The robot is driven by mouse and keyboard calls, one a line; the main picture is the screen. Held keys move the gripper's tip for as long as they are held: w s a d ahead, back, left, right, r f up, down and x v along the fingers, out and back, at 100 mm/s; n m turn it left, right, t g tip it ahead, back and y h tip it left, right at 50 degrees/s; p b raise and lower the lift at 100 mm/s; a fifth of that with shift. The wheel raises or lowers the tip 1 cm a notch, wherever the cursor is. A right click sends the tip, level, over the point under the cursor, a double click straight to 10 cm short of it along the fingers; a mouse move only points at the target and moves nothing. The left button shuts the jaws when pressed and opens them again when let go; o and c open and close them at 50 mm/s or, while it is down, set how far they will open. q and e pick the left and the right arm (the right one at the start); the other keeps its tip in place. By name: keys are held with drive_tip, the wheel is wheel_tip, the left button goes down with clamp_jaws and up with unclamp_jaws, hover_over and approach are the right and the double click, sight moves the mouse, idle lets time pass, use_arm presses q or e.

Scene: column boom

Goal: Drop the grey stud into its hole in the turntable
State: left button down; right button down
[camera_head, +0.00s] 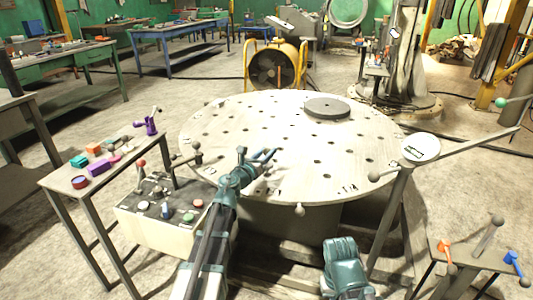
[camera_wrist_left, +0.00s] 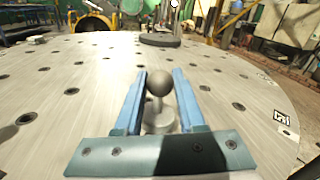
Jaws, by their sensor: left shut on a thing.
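My left gripper (camera_head: 265,156) reaches in over the near part of the round pale turntable (camera_head: 300,120). In the left wrist view, its two blue fingers (camera_wrist_left: 159,90) are shut on a grey stud (camera_wrist_left: 160,83) with a round ball top. The stud's narrower stem and wider foot show below the ball, between the fingers. Whether the foot touches the turntable, I cannot tell. The turntable has several dark holes, such as one ahead left of the fingers (camera_wrist_left: 71,91). Which hole is the stud's own is unclear. My right gripper is not seen; only a teal part of my right arm shows.
A dark grey disc (camera_head: 327,107) lies on the turntable's far side. A control box (camera_head: 165,215) with levers and a small table (camera_head: 75,180) with coloured parts stand at left. Ball-ended handles stick out around the turntable's rim. A round white plate (camera_head: 421,147) stands at right.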

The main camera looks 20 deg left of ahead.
use_arm(q)
drive_tip(key=shift+f+b, duration=1.9)
drive_tip(key=shift+f, duration=0.1)
drive_tip(key=c, duration=0.8)
unclamp_jaws()
drive_tip(key=shift+r+p, duration=3.85)
drive_tip(key=shift+f, duration=0.1)
drive_tip(key=o, duration=0.6)
